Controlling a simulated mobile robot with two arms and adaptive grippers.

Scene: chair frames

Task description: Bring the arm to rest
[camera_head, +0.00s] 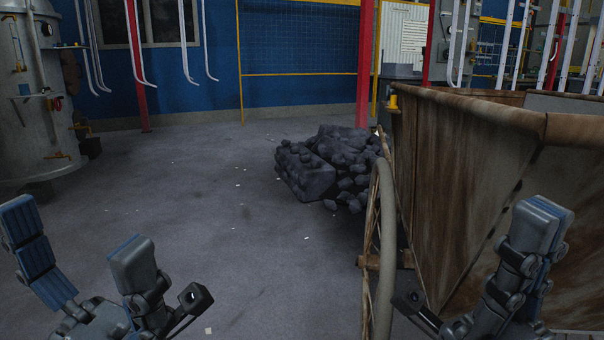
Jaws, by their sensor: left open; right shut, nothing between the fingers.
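My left gripper (75,232) is at the lower left, with its two blue-grey fingers spread apart and only floor showing between them. My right gripper (541,222) is at the lower right, in front of the rusty bin. Its fingers are together, pointing up, with nothing seen held. Both grippers are low in the view, apart from each other. The rest of both arms is cut off by the bottom edge.
A rusty metal bin (450,150) with a wheel (382,250) fills the right side. A dark coal heap (325,165) lies beside it. A grey tank (30,110) stands at left. White tubes (136,45) hang above. The floor (200,200) at centre left is clear.

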